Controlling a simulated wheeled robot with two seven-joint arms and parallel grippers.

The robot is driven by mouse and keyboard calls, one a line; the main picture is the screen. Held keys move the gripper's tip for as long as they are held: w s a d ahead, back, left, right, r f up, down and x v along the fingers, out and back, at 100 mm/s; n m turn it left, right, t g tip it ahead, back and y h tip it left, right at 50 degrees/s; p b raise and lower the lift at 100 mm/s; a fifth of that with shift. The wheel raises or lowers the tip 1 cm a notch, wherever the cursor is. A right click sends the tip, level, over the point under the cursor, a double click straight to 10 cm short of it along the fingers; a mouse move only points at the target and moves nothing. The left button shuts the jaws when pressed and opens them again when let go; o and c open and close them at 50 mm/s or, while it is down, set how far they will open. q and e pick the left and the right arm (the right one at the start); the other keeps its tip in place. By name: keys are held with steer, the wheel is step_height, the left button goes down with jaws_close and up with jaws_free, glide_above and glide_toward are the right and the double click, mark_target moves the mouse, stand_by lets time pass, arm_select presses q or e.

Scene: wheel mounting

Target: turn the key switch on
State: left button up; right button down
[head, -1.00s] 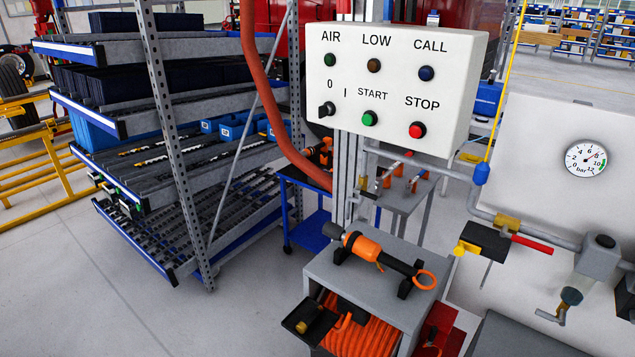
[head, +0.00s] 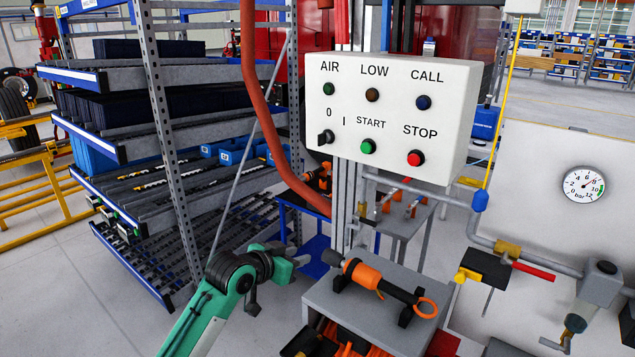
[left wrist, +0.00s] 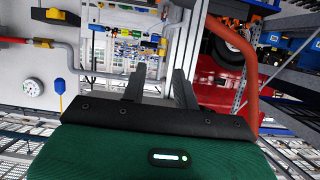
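The key switch (head: 326,137) is a small black knob at the lower left of the white control box (head: 389,165), below the "0" mark and left of the "I" mark. Its exact angle is hard to tell at this size. My left gripper (head: 298,256) is well below the box, left of the tool stand, and touches nothing I can see. In the left wrist view its two dark fingers (left wrist: 158,78) stand apart with nothing between them. I cannot make out the key switch in that view. My right gripper is not in view.
A green START button (head: 368,146) and a red STOP button (head: 414,158) sit right of the switch. A red-orange hose (head: 262,110) hangs left of the box. An orange-black tool (head: 375,279) lies on the grey stand below. A shelf rack (head: 110,150) stands left.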

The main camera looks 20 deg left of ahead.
mark_target(318, 140)
arm_select(q)
steer(key=w+a+r+t+h, duration=0.1)
steer(key=w+a+r+t, duration=0.3)
steer(key=r, duration=0.7)
steer(key=w+a+r+h, duration=0.15)
steer(key=w+r, duration=0.35)
steer(key=r, duration=0.5)
steer(key=shift+y, duration=0.45)
steer(key=p+x, duration=0.2)
steer(key=x, duration=0.2)
steer(key=p+x, duration=0.1)
steer(key=x, duration=0.2)
steer(key=p+x, duration=0.2)
steer(key=x, duration=0.2)
steer(key=shift+w+a+r+p, duration=0.15)
steer(key=shift+w+r+p, duration=0.15)
steer(key=shift+w, duration=0.15)
steer(key=shift+p+x, duration=0.3)
steer(key=shift+x, duration=0.65)
steer(key=shift+f, duration=0.2)
jaws_close()
